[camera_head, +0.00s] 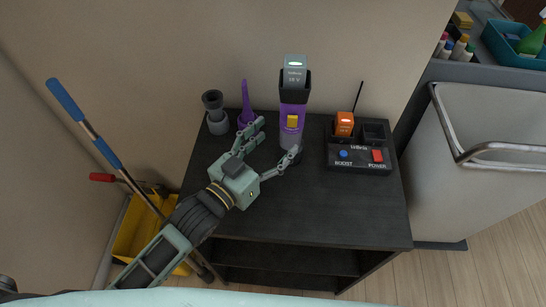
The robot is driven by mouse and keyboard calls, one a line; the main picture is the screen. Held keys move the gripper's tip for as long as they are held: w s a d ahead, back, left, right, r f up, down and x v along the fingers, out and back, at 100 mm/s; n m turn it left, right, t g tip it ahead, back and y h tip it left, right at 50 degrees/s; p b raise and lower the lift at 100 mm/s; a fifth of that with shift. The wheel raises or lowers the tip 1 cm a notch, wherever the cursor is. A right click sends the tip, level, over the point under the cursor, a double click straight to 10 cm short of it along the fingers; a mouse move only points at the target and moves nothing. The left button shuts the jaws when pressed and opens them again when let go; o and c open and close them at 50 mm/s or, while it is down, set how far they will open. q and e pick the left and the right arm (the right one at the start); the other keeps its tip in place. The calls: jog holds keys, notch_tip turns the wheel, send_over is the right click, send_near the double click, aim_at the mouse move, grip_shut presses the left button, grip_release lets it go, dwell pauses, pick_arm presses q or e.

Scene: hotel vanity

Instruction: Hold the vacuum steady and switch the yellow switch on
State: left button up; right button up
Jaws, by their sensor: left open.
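The vacuum (291,138) stands upright on a black shelf unit, with a purple body and a grey and black battery top (294,75). The yellow switch (292,121) is on its front, facing me. My left gripper (275,143) is open, with its fingers spread just left of the vacuum's lower body. One finger is close to the vacuum's base; I cannot tell whether it touches. The gripper holds nothing that I can see. My right gripper is not in view.
A charger box (358,157) with an orange battery (344,123) stands right of the vacuum. A grey nozzle (216,113) and a purple nozzle (245,105) stand behind my left gripper. A mop bucket (136,228) is at left, a cart (492,180) at right. The shelf front (335,215) is clear.

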aim_at(292, 130)
pick_arm(q)
notch_tip(292, 130, down, 2)
jog(key=shift+s+f+b, duration=0.1)
jog(key=shift+b, duration=0.45)
jog(key=shift+p+x, duration=0.8)
jog(key=shift+x, duration=3.1)
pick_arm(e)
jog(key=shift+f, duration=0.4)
